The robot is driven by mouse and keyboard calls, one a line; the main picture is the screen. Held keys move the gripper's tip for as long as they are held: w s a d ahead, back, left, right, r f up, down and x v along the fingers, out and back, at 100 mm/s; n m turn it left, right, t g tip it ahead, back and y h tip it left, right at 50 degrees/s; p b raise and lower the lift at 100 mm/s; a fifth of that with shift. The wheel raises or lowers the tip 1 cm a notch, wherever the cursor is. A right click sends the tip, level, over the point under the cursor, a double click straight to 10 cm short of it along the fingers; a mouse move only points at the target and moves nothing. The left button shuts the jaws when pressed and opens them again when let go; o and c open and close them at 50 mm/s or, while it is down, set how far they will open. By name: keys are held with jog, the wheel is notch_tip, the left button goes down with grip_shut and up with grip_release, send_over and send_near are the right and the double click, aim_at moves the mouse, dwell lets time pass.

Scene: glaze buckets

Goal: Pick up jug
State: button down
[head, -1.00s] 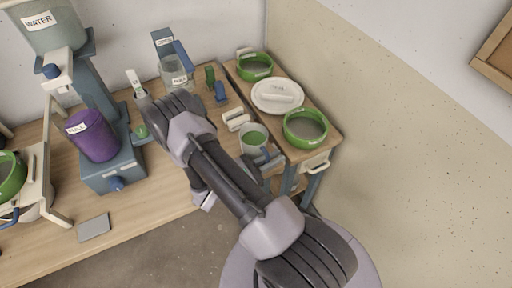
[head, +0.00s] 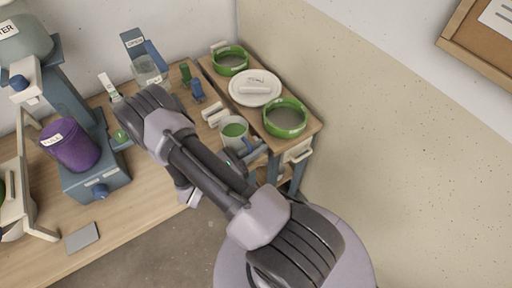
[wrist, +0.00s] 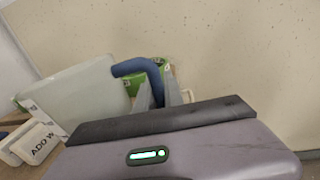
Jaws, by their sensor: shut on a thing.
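The jug (head: 233,142), pale with green contents visible through its open top, is in the middle of the head view, beside the small side table. In the wrist view the jug (wrist: 85,88) is a large translucent body at left with a blue handle (wrist: 138,67). My gripper (wrist: 160,88) is shut on the jug by this handle, its grey fingers at the handle's right part. In the head view my gripper (head: 250,160) is partly hidden by my arm. Whether the jug's base touches anything is hidden.
The side table (head: 304,132) holds two green-rimmed sieves (head: 285,118) (head: 230,60) and a white plate (head: 254,88). A purple bucket (head: 70,146) is at left. A white block labelled "ADD W" (wrist: 38,143) is low left in the wrist view. Open floor lies in front.

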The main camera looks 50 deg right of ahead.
notch_tip(320, 180, up, 2)
jog(key=shift+r+p, duration=0.25)
jog(key=shift+p, duration=0.25)
jog(key=shift+s+a, duration=0.15)
jog(key=shift+a, duration=0.2)
jog(key=s+a+p, duration=0.1)
jog(key=s+a, duration=0.2)
jog(key=a, duration=0.3)
jog(key=s+a+r+p, duration=0.1)
jog(key=s+a+p, duration=0.1)
jog(key=s+a, duration=0.2)
jog(key=a, duration=0.3)
jog(key=shift+a, duration=0.25)
jog(key=shift+r, duration=0.1)
dwell(0.5)
